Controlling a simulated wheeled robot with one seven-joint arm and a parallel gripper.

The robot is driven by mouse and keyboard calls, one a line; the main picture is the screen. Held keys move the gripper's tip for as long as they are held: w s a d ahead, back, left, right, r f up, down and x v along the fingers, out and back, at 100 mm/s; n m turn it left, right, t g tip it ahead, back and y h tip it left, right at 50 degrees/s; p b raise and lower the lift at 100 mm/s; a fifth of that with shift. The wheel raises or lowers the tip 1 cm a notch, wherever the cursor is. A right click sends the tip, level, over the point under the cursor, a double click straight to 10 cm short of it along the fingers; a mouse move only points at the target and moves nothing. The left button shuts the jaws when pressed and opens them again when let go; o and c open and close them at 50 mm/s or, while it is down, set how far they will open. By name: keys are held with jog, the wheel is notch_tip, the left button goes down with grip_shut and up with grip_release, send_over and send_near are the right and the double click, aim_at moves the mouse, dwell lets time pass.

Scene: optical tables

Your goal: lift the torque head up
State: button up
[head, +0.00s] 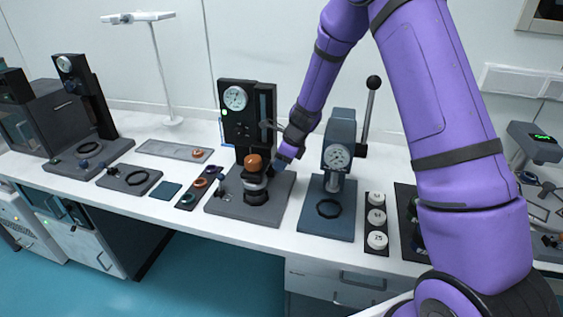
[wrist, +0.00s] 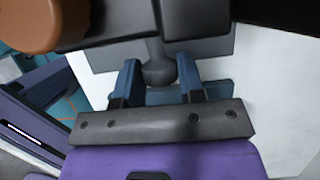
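The middle test stand has a black column with a round dial (head: 236,97) and a dark grey base plate (head: 228,205). An orange-brown cap (head: 253,162) sits on a dark round body on that plate; an orange-brown part also shows large at the upper left of the wrist view (wrist: 25,25). I cannot tell for sure which part is the torque head. My gripper (head: 279,165) is just right of the cap, low by the stand. In the wrist view its two blue fingers (wrist: 160,78) are apart, with a dark round knob (wrist: 160,72) between them. Whether they press on it is unclear.
A blue-grey press with a dial (head: 337,157) and a ball-ended lever (head: 372,95) stands close on the right. A strip of white round weights (head: 377,217) lies beyond it. Small ringed parts (head: 201,184) lie left of the stand. My arm covers the right side.

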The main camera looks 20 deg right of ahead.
grip_shut()
notch_tip(320, 180, up, 9)
jog(key=shift+f, duration=0.1)
jog(key=o, duration=1)
grip_release()
jog(key=v, duration=1)
jog(key=shift+s+d+r, duration=0.15)
jog(key=shift+d+r, duration=0.05)
jog(key=shift+r, duration=0.15)
